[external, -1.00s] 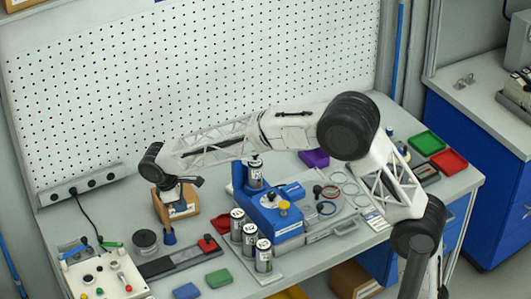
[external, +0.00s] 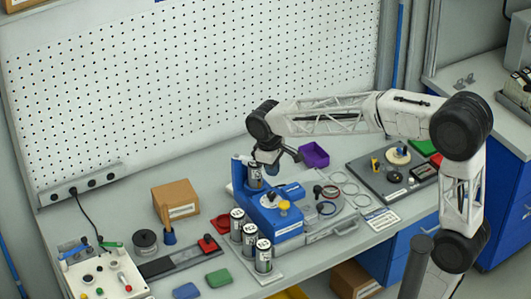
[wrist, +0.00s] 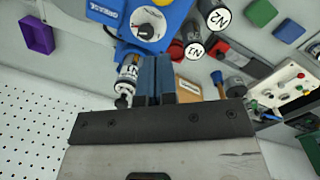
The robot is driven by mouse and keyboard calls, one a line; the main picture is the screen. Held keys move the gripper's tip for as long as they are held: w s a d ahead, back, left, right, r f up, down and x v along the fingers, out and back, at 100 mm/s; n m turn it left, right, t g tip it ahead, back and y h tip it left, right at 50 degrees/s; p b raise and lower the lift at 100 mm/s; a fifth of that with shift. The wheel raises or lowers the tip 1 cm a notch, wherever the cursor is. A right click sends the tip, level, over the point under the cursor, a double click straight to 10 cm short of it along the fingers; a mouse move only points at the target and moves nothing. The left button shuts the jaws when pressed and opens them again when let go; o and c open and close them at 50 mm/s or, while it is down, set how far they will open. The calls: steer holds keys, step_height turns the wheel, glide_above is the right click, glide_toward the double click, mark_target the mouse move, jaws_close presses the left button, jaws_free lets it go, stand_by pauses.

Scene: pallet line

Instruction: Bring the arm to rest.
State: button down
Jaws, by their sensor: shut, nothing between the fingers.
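My gripper (external: 268,166) hangs over the back of the blue machine (external: 272,212), above a labelled canister (external: 255,176) that stands at the machine's upright part. In the wrist view my gripper's two dark fingers (wrist: 155,78) are together with nothing between them. The canister (wrist: 128,72) shows just left of the fingers there, apart or touching I cannot tell. The machine's dial face (wrist: 149,24) is beyond the fingertips.
Several labelled canisters (external: 249,240) stand in front of the machine. A cardboard box (external: 177,197) is to the left, a purple bin (external: 314,154) behind to the right. A control panel (external: 105,278) sits front left. The pegboard (external: 190,80) rises behind the bench.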

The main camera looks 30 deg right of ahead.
steer(key=s+d+f+m+t, duration=0.1)
steer(key=s+d+m, duration=0.2)
steer(key=s+d, duration=0.6)
steer(key=s+d+f+m+t+y, duration=0.1)
steer(key=s+d+m, duration=0.3)
steer(key=s+d, duration=0.6)
steer(key=s+f, duration=0.1)
steer(key=s, duration=0.5)
steer(key=shift+s+d+t, duration=0.2)
steer(key=shift+s+t, duration=0.2)
steer(key=shift+w+r, duration=0.1)
stand_by(0.5)
